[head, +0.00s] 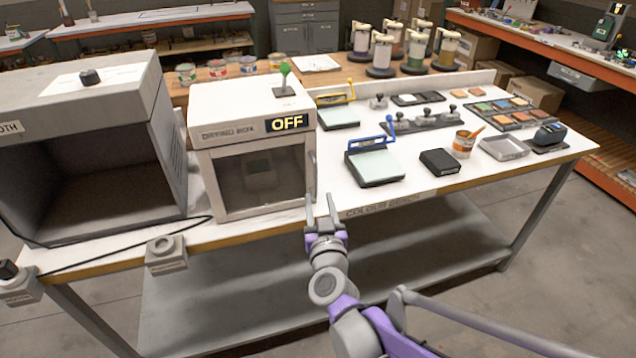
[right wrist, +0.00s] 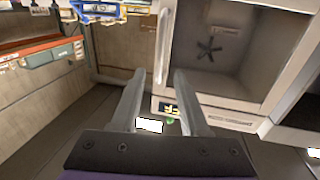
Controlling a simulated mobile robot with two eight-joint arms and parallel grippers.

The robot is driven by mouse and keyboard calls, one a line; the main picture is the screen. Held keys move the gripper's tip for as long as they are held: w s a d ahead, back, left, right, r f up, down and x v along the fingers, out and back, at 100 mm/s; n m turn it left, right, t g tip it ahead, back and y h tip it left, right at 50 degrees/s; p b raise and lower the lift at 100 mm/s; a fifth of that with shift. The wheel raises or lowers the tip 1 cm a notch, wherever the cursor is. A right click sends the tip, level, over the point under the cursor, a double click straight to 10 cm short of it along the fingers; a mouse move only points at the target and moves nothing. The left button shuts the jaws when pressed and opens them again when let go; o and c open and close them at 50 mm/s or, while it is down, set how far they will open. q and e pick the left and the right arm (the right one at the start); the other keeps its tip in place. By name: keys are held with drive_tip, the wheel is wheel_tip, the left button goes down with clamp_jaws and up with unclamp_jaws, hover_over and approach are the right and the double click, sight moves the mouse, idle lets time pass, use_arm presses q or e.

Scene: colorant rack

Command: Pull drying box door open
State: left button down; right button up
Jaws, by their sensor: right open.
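The white drying box (head: 247,140) stands on the bench at left centre, with a lit OFF display and a green-topped lever on its roof. Its glass door (head: 260,180) looks shut. In the right wrist view the door's pale upright handle (right wrist: 166,40) is at the left of the glass door, with a dark fan shape (right wrist: 209,50) behind the glass. My right gripper (head: 322,197) is open and empty, just right of the door's handle side. In the right wrist view its fingertips (right wrist: 161,72) lie on either side of the handle's line; contact cannot be told. My left gripper is not seen.
A grey open-fronted booth (head: 80,80) stands left of the drying box. A blue-handled press (head: 375,168) and a dark block (head: 440,161) sit on the bench to the right. The bench's front edge runs below the door. The floor in front looks clear.

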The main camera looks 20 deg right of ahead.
sight(315, 179)
drive_tip(key=w, duration=0.3)
drive_tip(key=w+d, duration=0.1)
drive_tip(key=w, duration=0.5)
drive_tip(key=shift+w+d+p, duration=0.1)
drive_tip(key=shift+d+p, duration=0.15)
drive_tip(key=shift+p, duration=0.1)
drive_tip(key=shift+c, duration=0.3)
clamp_jaws()
idle(0.5)
